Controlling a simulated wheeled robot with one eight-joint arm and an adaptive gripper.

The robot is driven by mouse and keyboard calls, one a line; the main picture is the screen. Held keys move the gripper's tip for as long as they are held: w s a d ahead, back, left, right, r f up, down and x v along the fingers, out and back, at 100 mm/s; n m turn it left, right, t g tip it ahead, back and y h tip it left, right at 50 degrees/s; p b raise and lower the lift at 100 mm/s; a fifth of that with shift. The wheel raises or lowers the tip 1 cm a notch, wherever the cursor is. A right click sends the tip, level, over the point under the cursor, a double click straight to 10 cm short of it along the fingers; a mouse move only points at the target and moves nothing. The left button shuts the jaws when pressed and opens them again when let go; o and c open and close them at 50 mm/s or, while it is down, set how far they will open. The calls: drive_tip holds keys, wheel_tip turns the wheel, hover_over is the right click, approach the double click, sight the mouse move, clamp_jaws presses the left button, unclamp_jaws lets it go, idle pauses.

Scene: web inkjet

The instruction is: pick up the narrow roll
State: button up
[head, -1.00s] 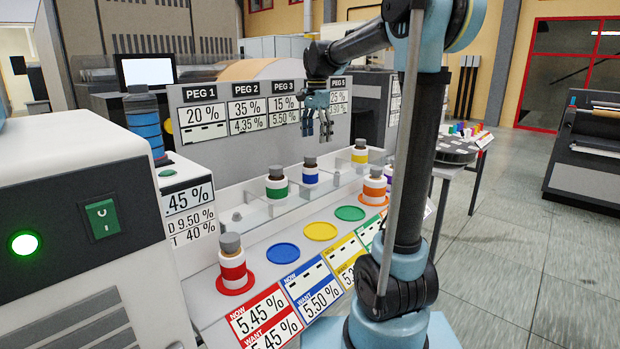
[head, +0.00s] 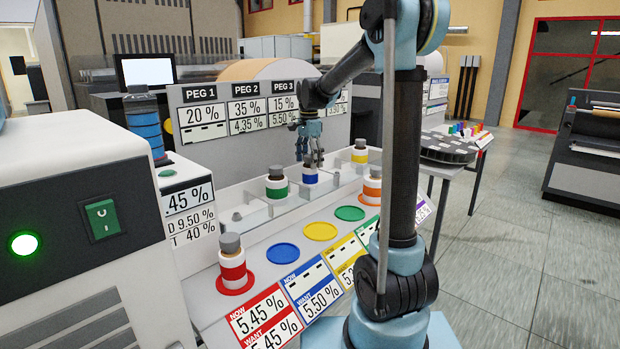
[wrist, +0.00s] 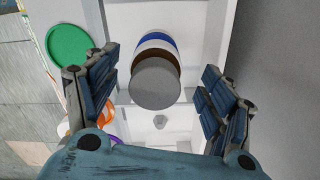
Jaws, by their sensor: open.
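Several white bottle-like rolls with grey caps and coloured bands stand on the bench; the pictures do not settle which is the narrow one. The blue-banded roll (head: 310,177) stands upright in the back tray, directly below my gripper (head: 311,160). Its top is partly hidden by the fingers. In the wrist view, the blue-banded roll (wrist: 157,82) shows its grey top between the two spread fingers of my gripper (wrist: 162,72). Neither finger visibly touches it. My gripper is open and empty, pointing down.
A green-banded roll (head: 277,188) stands left of it, a yellow-banded roll (head: 360,157) right. An orange-banded roll (head: 372,187) and a red-banded roll (head: 232,268) stand in the front row. Blue (head: 283,253), yellow (head: 320,231) and green (head: 350,213) discs are bare. A label panel (head: 220,150) rises behind.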

sight(310, 175)
drive_tip(key=shift+s+d+f, duration=0.1)
drive_tip(key=shift+f, duration=1.55)
drive_tip(key=shift+s+d+f, duration=0.1)
drive_tip(key=shift+f, duration=1.5)
drive_tip(key=c, duration=1.2)
